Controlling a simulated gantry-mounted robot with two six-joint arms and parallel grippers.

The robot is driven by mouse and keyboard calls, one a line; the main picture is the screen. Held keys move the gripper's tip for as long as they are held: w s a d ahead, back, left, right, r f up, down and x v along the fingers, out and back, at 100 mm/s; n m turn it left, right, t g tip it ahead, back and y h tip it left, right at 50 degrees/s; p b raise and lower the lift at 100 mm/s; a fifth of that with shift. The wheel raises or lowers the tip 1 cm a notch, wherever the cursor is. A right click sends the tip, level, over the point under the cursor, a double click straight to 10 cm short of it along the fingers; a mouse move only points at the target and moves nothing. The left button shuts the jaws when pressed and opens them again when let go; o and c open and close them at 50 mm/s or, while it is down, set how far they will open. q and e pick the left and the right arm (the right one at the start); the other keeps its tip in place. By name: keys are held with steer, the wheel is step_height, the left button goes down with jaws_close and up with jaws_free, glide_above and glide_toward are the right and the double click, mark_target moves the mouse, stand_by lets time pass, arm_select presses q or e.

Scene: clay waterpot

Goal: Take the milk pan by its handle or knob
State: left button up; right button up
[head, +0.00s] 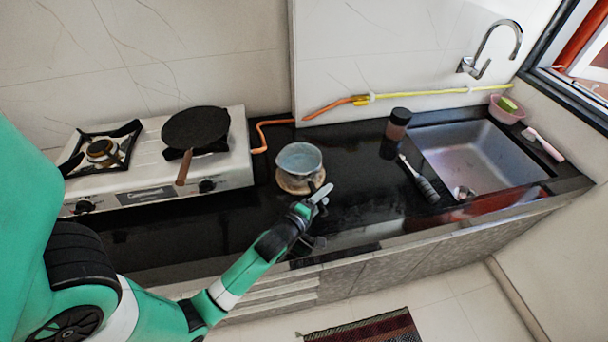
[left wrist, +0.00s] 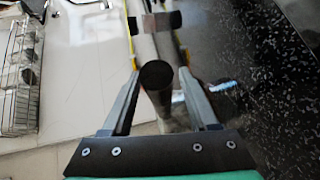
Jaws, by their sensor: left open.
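The milk pan (head: 299,158) is a small grey-blue pot. In the left wrist view the two fingers of my left gripper (left wrist: 159,85) are apart. A dark round end (left wrist: 157,75) shows between them; it may be the pan's handle, and I cannot tell whether it touches the fingers. My right gripper is not in view.
A black frying pan (head: 195,128) sits on the white stove (head: 235,170) at left. An orange hose (head: 262,135) runs behind the pan.

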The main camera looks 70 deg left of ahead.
arm_select(q)
steer(key=shift+w+a+f, duration=0.1)
steer(key=shift+w+a, duration=0.1)
steer(key=shift+w, duration=0.1)
jaws_close()
stand_by(1.2)
